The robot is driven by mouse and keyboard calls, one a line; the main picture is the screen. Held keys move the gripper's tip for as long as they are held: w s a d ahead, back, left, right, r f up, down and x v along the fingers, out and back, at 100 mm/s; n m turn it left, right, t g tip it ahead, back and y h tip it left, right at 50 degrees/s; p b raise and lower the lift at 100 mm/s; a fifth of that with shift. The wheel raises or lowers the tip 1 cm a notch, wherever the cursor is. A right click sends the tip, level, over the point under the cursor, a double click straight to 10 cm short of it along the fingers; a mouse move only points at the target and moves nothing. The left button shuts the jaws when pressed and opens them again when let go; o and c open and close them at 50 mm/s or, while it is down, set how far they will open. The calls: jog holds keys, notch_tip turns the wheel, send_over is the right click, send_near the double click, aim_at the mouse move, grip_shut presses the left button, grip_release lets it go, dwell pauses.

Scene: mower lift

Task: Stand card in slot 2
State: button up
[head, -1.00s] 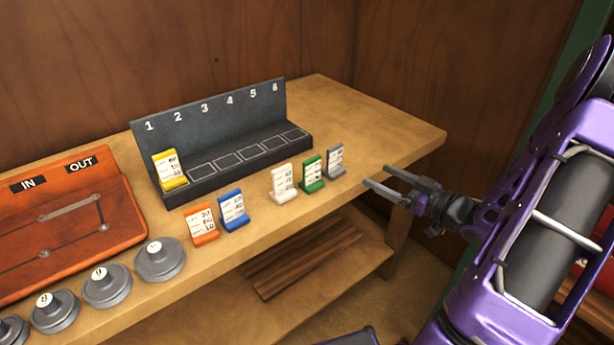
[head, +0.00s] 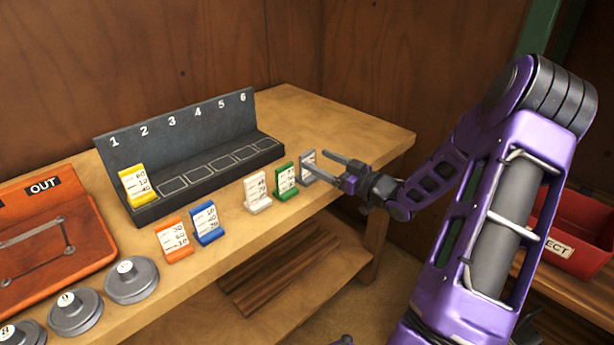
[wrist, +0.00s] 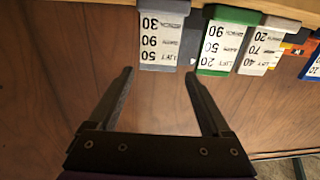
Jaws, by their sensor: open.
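The dark rack (head: 200,130) carries numbers 1 to 6. A yellow card (head: 134,186) stands in slot 1; slot 2 (head: 173,187) and the others are empty. In front of the rack stand an orange card (head: 174,240), a blue card (head: 207,223), a white card (head: 257,193), a green card (head: 285,181) and a grey card (head: 308,165). My gripper (wrist: 160,73) is open and empty, its fingertips close to the grey card. In the wrist view, the grey card (wrist: 163,38) lies ahead between the finger lines, with the green card (wrist: 222,42) beside it.
The wooden bench (head: 330,120) is bare behind and right of the rack. An orange IN/OUT board (head: 50,235) and several grey round weights (head: 131,281) are at the left. A red bin (head: 575,235) stands at the right. A lower shelf (head: 285,275) lies under the bench.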

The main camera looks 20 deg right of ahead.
aim_at(309, 155)
jog(key=shift+b+x, duration=0.3)
jog(key=shift+x, duration=2.35)
jog(key=shift+w+d, duration=0.1)
jog(key=shift+d, duration=0.05)
grip_shut()
